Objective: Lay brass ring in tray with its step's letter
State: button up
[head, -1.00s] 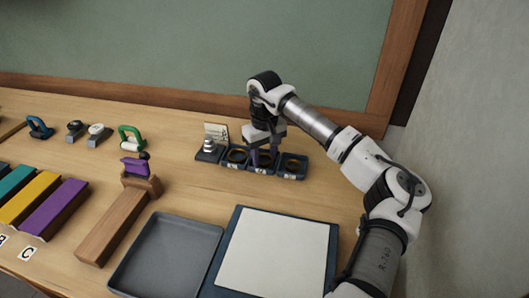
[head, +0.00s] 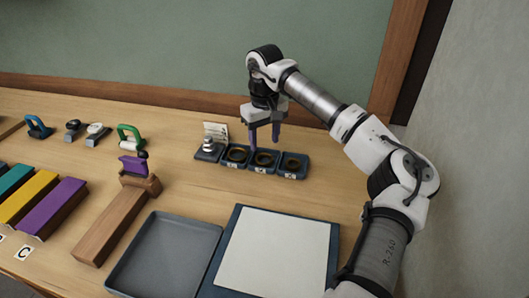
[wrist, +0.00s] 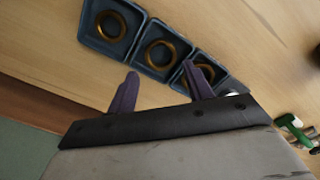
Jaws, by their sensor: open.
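Three small blue trays stand in a row at the back: a left tray (head: 233,167), a middle tray (head: 261,171) and a right tray (head: 291,176). Each holds a brass ring: left (head: 237,154), middle (head: 264,158), right (head: 293,163). The wrist view shows rings lying flat in two trays (wrist: 122,28) (wrist: 165,43); a finger partly hides the third. Labels on the tray fronts are too small to read.
A small stand with a white piece and a card (head: 214,142) is left of the trays. Green (head: 130,137) and blue (head: 38,127) clamp-like tools lie farther left. A wooden block with a purple piece (head: 133,167), a grey tray (head: 168,258) and a white mat (head: 275,255) are in front.

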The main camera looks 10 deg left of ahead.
notch_tip(320, 180, up, 7)
jog(key=shift+f+b, duration=0.2)
jog(key=shift+b, duration=0.1)
